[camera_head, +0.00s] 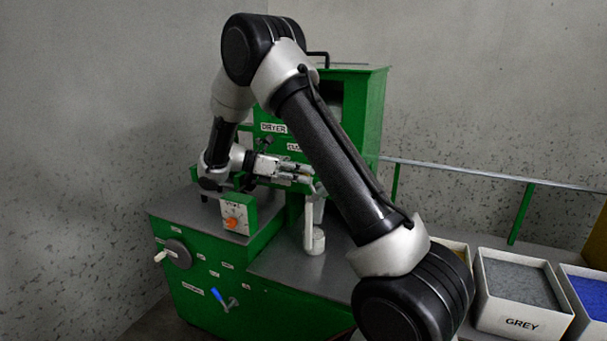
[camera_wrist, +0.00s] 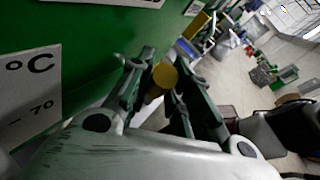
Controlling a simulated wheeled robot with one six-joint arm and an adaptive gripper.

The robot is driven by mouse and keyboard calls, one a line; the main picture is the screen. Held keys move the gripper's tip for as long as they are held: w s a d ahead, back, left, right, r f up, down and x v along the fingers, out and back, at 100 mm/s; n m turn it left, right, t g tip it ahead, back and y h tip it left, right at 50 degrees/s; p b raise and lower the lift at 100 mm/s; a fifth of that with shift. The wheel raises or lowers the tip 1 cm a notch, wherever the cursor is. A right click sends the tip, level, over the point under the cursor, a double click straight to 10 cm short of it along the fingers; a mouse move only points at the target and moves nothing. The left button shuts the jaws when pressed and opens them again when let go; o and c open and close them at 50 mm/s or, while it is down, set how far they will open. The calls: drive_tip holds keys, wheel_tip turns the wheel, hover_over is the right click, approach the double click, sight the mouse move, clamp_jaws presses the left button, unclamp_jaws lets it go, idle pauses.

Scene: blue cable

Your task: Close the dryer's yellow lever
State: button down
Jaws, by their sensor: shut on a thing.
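The dryer (camera_head: 372,100) is the green machine with a "DRYER" label, standing behind my arm in the head view. My gripper (camera_head: 306,172) reaches across its front from the left. In the wrist view my gripper (camera_wrist: 163,70) is shut on the yellow lever (camera_wrist: 165,76), whose round yellow end shows between the two fingers. The dryer's green wall and a °C scale (camera_wrist: 32,95) lie close on the left of that view. In the head view my gripper and arm largely hide the lever, so its angle cannot be told.
A box with an orange knob (camera_head: 236,222) sits below my wrist. A white spout (camera_head: 315,238) stands in front of the dryer. A blue-handled valve (camera_head: 222,297) is low on the green base. The "GREY" bin (camera_head: 522,321) and a blue-filled bin (camera_head: 586,293) stand at right.

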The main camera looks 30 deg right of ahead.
drive_tip(key=c, duration=1.6)
unclamp_jaws()
drive_tip(key=v, duration=1.2)
drive_tip(key=shift+w+a+f, duration=0.1)
